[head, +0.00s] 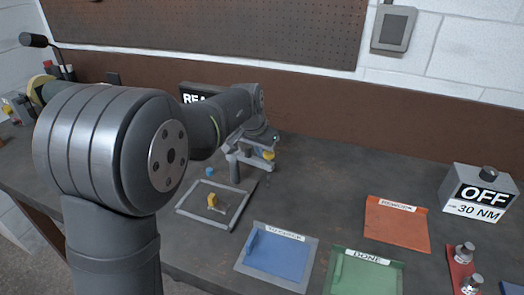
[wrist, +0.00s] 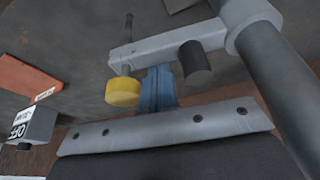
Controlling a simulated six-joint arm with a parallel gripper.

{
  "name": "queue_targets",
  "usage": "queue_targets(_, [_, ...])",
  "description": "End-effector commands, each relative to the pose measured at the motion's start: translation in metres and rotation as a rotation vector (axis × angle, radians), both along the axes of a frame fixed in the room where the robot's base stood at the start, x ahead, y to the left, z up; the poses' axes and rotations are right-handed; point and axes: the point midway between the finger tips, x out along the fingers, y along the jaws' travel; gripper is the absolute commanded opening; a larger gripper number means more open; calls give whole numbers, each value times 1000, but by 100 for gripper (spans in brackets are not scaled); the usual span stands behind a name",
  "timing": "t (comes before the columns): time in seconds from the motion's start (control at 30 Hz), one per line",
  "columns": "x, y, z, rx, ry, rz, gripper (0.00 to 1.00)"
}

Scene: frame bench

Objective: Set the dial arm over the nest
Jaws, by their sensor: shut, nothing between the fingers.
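The dial arm (head: 246,152) is a light grey bar on a grey post with a yellow dial (head: 268,155) at its right end. In the wrist view the bar (wrist: 168,46) spans from the thick post at the right to the yellow dial (wrist: 122,92), with a dark peg (wrist: 195,62) between them. My gripper (wrist: 158,90), with blue fingers, is shut and empty close to the bar, between dial and peg. Contact cannot be told. A grey square frame (head: 183,208), likely the nest's base, lies in front of the post with a small yellow piece (head: 212,200) inside.
A blue tray (head: 275,262), a green tray (head: 365,275) marked DONE and an orange tray (head: 398,226) lie to the right. A box reading OFF (head: 482,194) stands at the far right. A small blue piece (head: 209,171) is behind the frame.

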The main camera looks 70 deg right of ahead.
Motion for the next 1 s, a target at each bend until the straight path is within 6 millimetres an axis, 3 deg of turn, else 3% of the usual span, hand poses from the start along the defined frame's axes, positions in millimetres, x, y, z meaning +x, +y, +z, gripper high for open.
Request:
queue_targets(0.27, [1,12,0,1,0,-124,0])
queue_targets(1.0, [29,68,0,0,1,-814,0])
